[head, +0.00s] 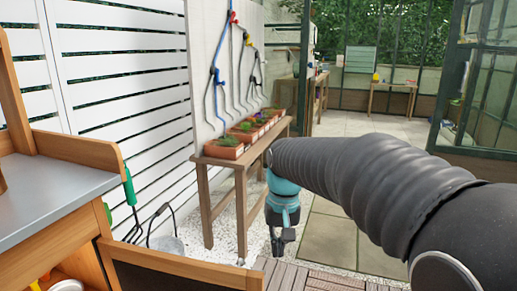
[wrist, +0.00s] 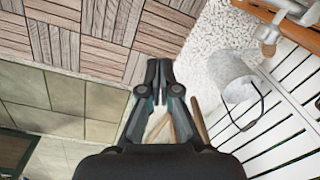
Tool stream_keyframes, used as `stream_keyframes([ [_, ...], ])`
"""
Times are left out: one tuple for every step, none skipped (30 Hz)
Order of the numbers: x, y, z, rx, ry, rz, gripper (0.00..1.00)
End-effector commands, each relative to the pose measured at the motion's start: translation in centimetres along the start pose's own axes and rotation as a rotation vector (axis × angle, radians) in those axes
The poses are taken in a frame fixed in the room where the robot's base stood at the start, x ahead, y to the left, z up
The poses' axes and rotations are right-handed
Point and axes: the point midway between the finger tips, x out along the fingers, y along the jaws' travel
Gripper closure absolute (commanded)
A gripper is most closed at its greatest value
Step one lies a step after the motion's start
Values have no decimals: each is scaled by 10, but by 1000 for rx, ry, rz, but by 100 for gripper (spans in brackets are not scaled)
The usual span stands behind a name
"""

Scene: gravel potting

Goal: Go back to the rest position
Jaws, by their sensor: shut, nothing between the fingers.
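My gripper (head: 279,243) hangs below my arm in the middle of the head view, pointing down with a teal body. It also shows in the wrist view (wrist: 159,66), where its dark fingers are together and hold nothing. It is in free air above the floor, in front of and to the right of the wooden bench (head: 213,163), and appears apart from it.
Planted terracotta trays (head: 224,147) stand along the bench against a white panel (head: 216,60). A grey worktop (head: 40,205) is at the left, and a metal bucket (head: 166,246) stands on the gravel; it also shows in the wrist view (wrist: 233,76). Paving slabs (head: 327,241) lie open at right.

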Motion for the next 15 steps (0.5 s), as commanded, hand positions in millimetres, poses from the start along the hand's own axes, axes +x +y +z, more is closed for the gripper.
stream_keyframes([
  [0, 8, 13, -7, 29, 1, 100],
  [0, 12, 20, -14, 46, 2, 100],
  [1, 18, 30, -21, 71, 4, 100],
  [1, 22, 37, -27, 89, 5, 100],
  [2, 27, 45, -32, 109, 7, 100],
  [2, 33, 55, -36, 133, 10, 100],
  [3, 37, 63, -40, 150, 13, 100],
  [4, 41, 71, -43, 168, 15, 100],
  [4, 46, 81, -44, 191, 18, 100],
  [5, 50, 89, -45, 207, 21, 100],
  [6, 53, 97, -46, 224, 23, 100],
  [8, 58, 108, -45, 245, 27, 100],
  [8, 61, 115, -43, 262, 30, 100],
  [10, 65, 123, -41, 276, 33, 100],
  [11, 69, 133, -38, 297, 37, 100],
])
